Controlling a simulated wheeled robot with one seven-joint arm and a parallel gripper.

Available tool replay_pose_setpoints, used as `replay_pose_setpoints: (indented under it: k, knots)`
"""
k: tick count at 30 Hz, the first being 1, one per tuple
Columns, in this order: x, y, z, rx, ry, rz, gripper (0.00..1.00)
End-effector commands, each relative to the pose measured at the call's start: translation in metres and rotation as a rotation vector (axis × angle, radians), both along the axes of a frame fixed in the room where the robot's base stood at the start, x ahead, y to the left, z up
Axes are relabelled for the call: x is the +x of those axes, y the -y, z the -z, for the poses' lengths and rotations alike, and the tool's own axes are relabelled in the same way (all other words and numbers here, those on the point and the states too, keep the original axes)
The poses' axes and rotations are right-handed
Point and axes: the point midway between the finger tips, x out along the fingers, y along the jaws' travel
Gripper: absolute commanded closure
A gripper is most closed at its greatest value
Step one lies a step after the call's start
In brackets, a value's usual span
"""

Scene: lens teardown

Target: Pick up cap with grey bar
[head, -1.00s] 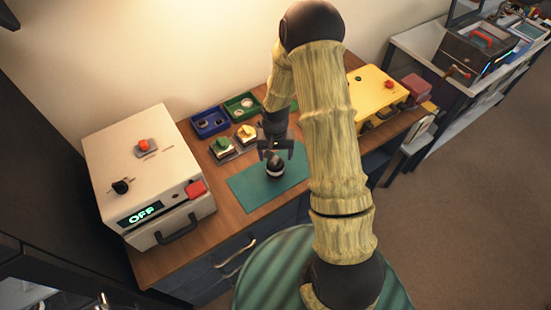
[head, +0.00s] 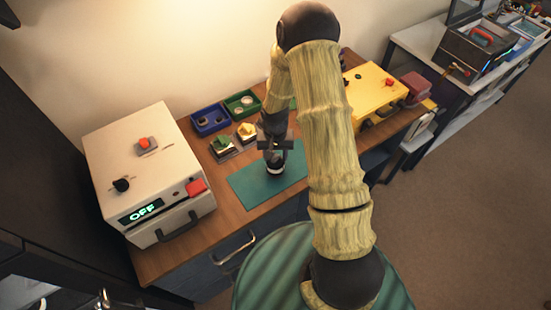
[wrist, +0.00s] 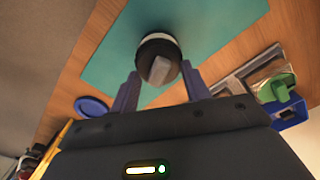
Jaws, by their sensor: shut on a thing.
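The cap with the grey bar (wrist: 159,71) is a dark round disc with a raised grey bar, on top of a black and white lens body. The lens (head: 274,169) stands on the green mat (head: 250,190) in the head view. My gripper (wrist: 160,80) is over it, with one finger on each side of the cap in the wrist view, shut on the cap. In the head view my gripper (head: 275,150) hides most of the cap and the lens top.
A white box with an OFF display (head: 140,212) stands left on the bench. A yellow box (head: 375,92) is to the right. The mat's left part is clear.

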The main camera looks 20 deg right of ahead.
Motion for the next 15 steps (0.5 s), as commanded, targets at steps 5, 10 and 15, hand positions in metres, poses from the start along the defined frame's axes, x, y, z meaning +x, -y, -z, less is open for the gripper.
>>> replay_pose_setpoints:
  k: [5, 10, 15]
  knots:
    - [0.0, 0.0, 0.0, 0.0, 0.0, 0.0, 0.74]
    - [0.0, 0.0, -0.002, 0.001, 0.001, 0.0, 0.74]
    - [0.001, 0.0, -0.015, 0.0, 0.003, 0.002, 0.74]
